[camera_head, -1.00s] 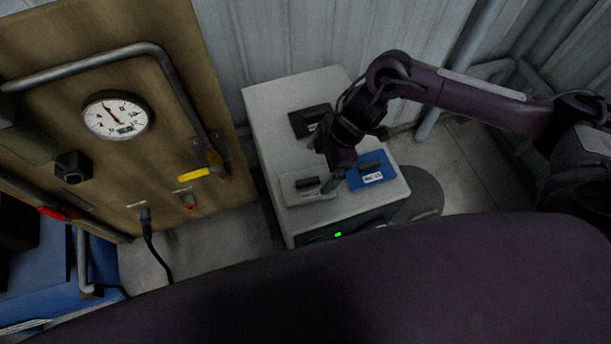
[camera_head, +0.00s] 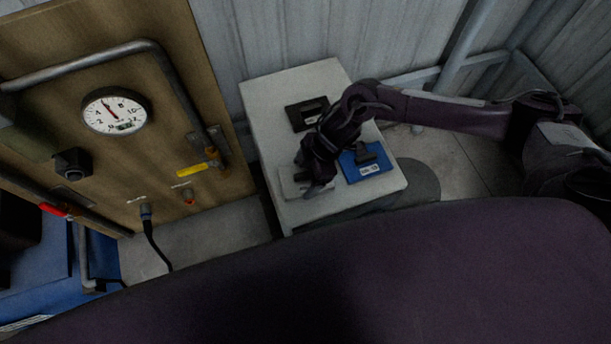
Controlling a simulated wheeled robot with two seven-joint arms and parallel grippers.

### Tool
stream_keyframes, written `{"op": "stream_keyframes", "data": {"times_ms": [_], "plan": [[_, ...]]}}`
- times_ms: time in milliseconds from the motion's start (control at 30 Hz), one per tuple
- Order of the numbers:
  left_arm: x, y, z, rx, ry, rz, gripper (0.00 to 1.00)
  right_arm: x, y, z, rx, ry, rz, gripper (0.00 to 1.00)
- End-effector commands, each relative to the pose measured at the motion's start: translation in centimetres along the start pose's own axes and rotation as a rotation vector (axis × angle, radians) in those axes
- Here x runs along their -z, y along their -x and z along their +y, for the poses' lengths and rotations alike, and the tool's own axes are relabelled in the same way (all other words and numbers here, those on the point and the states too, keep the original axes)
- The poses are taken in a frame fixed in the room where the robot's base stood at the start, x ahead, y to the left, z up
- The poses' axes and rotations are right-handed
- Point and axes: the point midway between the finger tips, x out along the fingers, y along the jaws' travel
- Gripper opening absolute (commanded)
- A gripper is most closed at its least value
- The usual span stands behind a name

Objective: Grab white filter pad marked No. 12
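A white pad (camera_head: 291,187) lies on the near left part of a light grey cabinet top (camera_head: 275,97). Its black handle and label are mostly hidden by my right gripper (camera_head: 313,187). My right gripper points down over the white pad, with its fingers around where the handle is. I cannot tell whether the fingers are open or shut on it. A blue pad (camera_head: 378,170) with a black handle and a white label lies just right of the gripper. A black pad (camera_head: 296,118) lies behind it. The label numbers are too small to read surely. My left gripper is not in view.
A wooden panel (camera_head: 190,110) with a gauge (camera_head: 115,112), pipes, a yellow-handled valve (camera_head: 195,170) and a black cable (camera_head: 154,245) stands on the left. A corrugated wall (camera_head: 310,30) is behind the cabinet. A dark round object (camera_head: 420,178) stands right of the cabinet.

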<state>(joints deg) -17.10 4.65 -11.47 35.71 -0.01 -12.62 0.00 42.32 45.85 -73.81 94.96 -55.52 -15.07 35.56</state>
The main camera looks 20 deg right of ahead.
Motion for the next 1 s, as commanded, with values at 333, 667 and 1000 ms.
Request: {"op": "stream_keyframes", "data": {"times_ms": [333, 667, 1000], "plan": [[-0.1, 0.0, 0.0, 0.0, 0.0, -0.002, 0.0, 0.0, 0.0, 0.0, 0.0, 0.0, 0.0, 0.59], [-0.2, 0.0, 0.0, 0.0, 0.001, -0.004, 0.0, 0.9, 2.2, 0.1, -0.003, 0.001, 0.002, 0.59], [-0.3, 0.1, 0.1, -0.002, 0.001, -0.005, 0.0, 4.3, 10.4, 0.2, -0.007, 0.005, 0.002, 0.59]]}}
